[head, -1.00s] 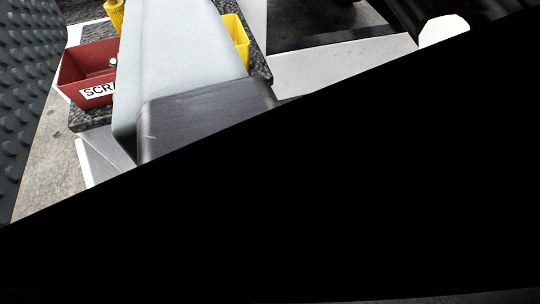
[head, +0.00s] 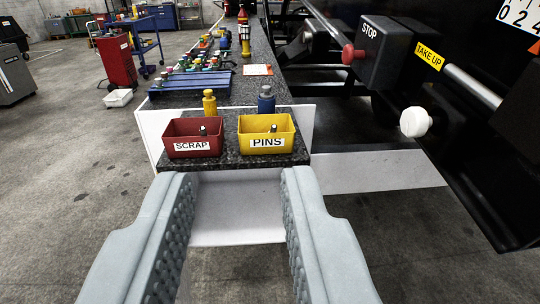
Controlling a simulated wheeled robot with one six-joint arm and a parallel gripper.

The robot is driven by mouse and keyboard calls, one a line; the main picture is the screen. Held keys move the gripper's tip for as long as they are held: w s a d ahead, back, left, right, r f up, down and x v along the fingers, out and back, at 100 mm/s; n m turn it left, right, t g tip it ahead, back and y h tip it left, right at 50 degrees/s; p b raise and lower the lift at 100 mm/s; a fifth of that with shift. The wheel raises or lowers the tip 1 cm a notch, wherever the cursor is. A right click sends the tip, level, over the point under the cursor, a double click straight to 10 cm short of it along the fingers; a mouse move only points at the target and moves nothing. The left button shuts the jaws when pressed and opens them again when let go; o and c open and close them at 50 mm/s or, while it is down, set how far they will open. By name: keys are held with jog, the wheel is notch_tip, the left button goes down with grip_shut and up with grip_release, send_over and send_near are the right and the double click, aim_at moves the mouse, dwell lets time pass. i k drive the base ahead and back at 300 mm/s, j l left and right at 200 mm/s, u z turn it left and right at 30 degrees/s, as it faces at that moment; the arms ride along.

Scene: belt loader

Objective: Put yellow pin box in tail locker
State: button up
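The yellow pin box (head: 267,144) is a small open bin with a white PINS label, near the front right of a dark speckled bench top (head: 232,160). A small metal piece shows inside it. My gripper (head: 232,174) is open and empty, its two grey padded fingers spread wide in front of the bench's near edge. The pin box lies ahead of the gap, nearer the right finger, and nothing touches it. I cannot make out the tail locker in this view.
A red SCRAP box (head: 193,149) stands just left of the pin box. Dark machinery with a STOP box (head: 385,55) and white knob (head: 415,122) crowds the right.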

aim_at(258, 219)
jog(key=k+z, duration=0.1)
jog(key=z, duration=1.2)
jog(key=j+z, duration=0.4)
jog(key=j, duration=0.55)
